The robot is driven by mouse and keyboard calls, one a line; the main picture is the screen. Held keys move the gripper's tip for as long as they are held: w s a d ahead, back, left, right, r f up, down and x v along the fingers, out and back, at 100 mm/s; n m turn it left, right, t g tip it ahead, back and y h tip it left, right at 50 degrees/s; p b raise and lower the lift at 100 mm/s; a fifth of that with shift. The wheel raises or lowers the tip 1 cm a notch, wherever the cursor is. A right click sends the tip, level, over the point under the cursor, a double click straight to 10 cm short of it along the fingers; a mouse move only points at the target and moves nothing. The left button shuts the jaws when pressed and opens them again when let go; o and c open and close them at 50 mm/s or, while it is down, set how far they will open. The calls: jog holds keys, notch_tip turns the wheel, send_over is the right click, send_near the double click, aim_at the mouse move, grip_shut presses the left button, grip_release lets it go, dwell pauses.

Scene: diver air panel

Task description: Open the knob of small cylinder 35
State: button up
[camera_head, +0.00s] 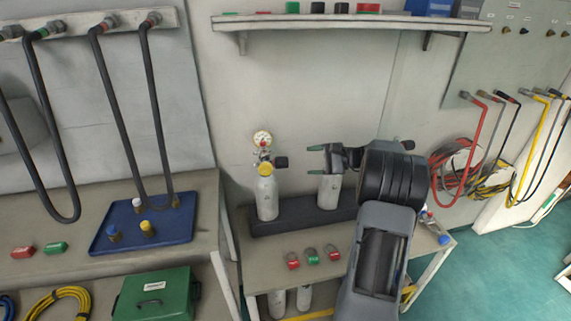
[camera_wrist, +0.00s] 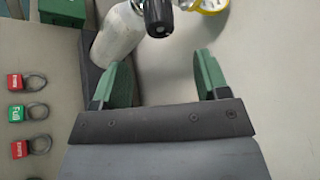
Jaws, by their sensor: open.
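A small white cylinder (camera_head: 267,196) stands upright at the left of a dark rack, with a yellow collar and a round gauge (camera_head: 262,138) on top. Its black knob (camera_head: 281,162) sticks out to the right, toward my gripper (camera_head: 317,160). The wrist view shows the same cylinder (camera_wrist: 118,38), knob (camera_wrist: 158,18) and yellow-rimmed gauge (camera_wrist: 210,4). My gripper (camera_wrist: 162,62) is open and empty, its green fingers apart; the knob is ahead of the gap, not between them. A second white cylinder (camera_head: 329,190) is partly hidden by my gripper. I cannot read any cylinder number.
The dark rack (camera_head: 290,222) sits on a bench. Red and green padlocks (camera_head: 312,256) lie in front of it; they also show in the wrist view (camera_wrist: 28,112). A shelf (camera_head: 350,23) hangs above. A blue tray (camera_head: 155,228) is at left, hoses (camera_head: 470,150) at right.

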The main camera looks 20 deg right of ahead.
aim_at(286, 163)
jog(key=x, duration=0.9)
jog(key=shift+w+a+f, duration=0.1)
jog(key=shift+w+a, duration=0.1)
jog(key=c, duration=0.9)
jog(key=shift+f, duration=0.1)
